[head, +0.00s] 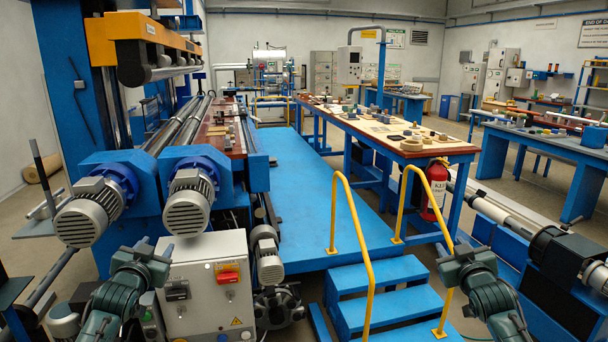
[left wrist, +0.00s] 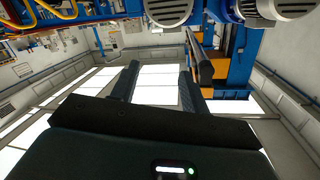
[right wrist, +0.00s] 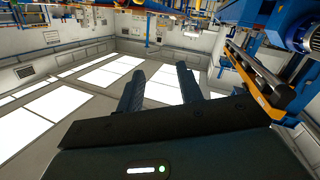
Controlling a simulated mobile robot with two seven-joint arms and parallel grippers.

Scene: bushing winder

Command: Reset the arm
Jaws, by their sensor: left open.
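My left arm (head: 130,285) is bent at the lower left in the head view, in front of the winding machine's control box. My right arm (head: 480,285) is bent at the lower right, beside the yellow-railed steps.
The grey control box (head: 205,285) and motors (head: 188,205) stand close ahead at left. Blue steps (head: 385,300) with yellow handrails (head: 352,225) lead to a blue platform (head: 300,195). A workbench (head: 420,150) and fire extinguisher (head: 435,190) stand beyond. A black-ended machine (head: 560,255) is at right.

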